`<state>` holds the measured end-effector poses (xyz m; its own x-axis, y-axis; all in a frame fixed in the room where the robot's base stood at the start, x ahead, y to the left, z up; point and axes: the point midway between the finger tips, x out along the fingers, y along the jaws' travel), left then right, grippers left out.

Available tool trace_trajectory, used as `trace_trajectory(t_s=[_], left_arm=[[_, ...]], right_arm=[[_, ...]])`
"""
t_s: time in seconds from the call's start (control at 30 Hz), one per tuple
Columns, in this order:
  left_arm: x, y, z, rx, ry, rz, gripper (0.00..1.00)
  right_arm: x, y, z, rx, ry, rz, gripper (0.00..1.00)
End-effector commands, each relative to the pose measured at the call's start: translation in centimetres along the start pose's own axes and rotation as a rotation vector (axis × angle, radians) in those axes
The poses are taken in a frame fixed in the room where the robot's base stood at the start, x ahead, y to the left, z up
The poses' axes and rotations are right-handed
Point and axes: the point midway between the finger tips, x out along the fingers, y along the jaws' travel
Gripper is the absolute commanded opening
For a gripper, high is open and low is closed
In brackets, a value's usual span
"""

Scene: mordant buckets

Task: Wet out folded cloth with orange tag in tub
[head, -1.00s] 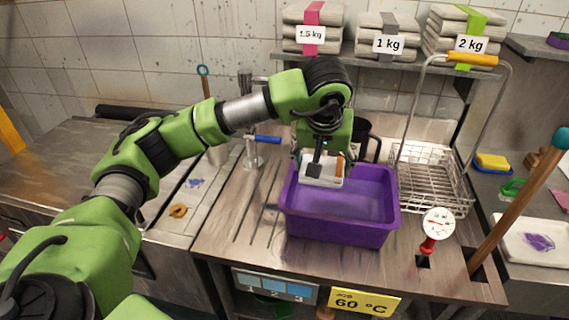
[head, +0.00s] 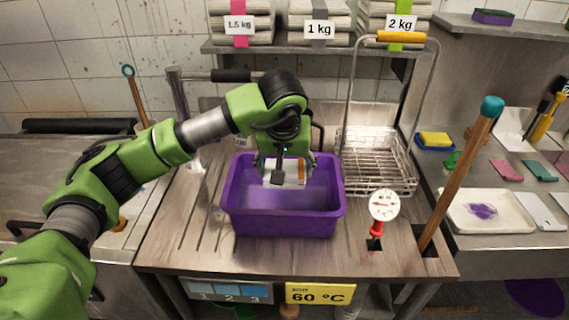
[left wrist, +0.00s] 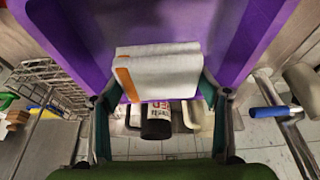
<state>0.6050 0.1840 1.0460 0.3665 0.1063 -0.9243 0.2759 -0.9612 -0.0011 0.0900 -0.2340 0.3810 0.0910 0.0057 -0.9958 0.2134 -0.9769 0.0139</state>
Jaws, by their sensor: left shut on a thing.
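The folded white cloth (head: 272,177) with an orange tag (head: 301,172) is within the purple tub's (head: 283,223) outline, near its back middle. In the left wrist view the cloth (left wrist: 170,69) lies between both fingers, its orange band (left wrist: 126,85) at the left end, with purple tub walls (left wrist: 77,45) around it. My left gripper (head: 286,166) points down and is shut on the cloth. I cannot tell how far the cloth is above the tub floor, or whether there is liquid. My right gripper is not in view.
A wire basket (head: 376,165) with a tall handle stands right of the tub. A dial thermometer (head: 384,206) and a wooden stick (head: 460,172) stand upright at the right. A tap (head: 184,110) is behind left. The drainboard (head: 190,225) left of the tub is clear.

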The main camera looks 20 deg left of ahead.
Motion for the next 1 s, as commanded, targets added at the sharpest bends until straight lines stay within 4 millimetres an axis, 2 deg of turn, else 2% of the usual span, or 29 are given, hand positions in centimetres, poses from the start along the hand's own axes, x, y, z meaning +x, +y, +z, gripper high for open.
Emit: trace_trajectory(t_s=[0.03,0.6,1.0], left_arm=[[0.8,0.0,0.3,0.000,-0.001,0.000,0.47],[5.9,0.0,2.5,0.001,-0.001,0.000,0.47],[7.4,0.0,3.0,0.000,0.001,0.001,0.47]], right_arm=[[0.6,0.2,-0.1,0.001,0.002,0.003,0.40],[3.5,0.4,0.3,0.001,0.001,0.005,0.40],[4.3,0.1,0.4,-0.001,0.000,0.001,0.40]])
